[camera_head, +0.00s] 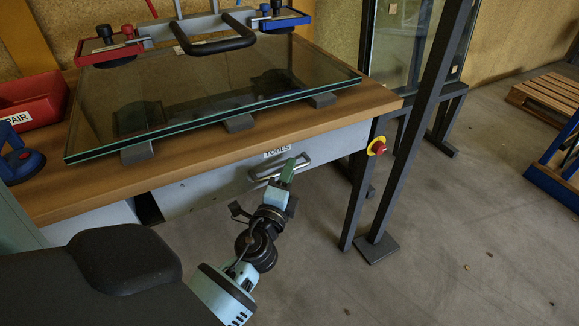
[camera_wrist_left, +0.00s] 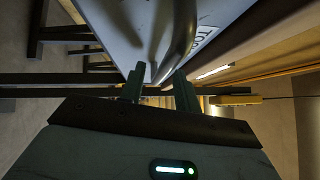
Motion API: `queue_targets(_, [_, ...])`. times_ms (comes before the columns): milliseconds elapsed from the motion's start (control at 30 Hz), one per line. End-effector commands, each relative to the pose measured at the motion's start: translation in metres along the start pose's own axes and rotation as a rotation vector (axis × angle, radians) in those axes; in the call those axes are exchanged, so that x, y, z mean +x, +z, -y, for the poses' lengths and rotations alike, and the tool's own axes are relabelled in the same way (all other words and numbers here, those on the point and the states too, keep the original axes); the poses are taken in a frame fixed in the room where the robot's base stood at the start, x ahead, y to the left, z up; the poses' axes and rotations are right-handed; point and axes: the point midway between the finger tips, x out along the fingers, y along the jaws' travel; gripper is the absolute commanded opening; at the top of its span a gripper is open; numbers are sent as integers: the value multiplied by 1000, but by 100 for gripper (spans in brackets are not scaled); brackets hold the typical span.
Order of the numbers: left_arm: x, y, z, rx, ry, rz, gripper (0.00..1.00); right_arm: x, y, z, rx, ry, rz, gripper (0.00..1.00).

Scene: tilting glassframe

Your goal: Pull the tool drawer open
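The tool drawer (camera_head: 225,187) is a grey front under the wooden workbench, with a "TOOLS" label (camera_head: 277,152) and a metal bar handle (camera_head: 300,161). The drawer front looks flush beneath the bench top. My left gripper (camera_head: 287,172) is at the handle. In the left wrist view, the two fingers of my left gripper (camera_wrist_left: 160,88) stand apart. Contact on both sides cannot be made out. My right gripper is not in view.
A glass pane (camera_head: 210,100) lies on supports on the workbench (camera_head: 370,102), under a suction lifting frame (camera_head: 215,35). A red bin (camera_head: 35,98) is at the left. A red-and-yellow stop button (camera_head: 377,146) and a dark post (camera_head: 415,120) stand right of the drawer.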

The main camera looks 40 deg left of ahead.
Motion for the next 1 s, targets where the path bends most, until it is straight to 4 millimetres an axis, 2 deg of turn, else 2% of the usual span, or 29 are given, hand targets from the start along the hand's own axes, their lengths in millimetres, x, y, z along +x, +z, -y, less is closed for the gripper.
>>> queue_targets(200, [16,0,0,-1,1,1,32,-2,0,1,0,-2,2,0])
queue_targets(467, [17,0,-1,-1,1,1,32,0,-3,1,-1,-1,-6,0])
queue_targets(733, [17,0,-1,-1,1,1,0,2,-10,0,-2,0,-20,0])
queue_targets(1000, [17,0,-1,-1,1,1,0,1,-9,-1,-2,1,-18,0])
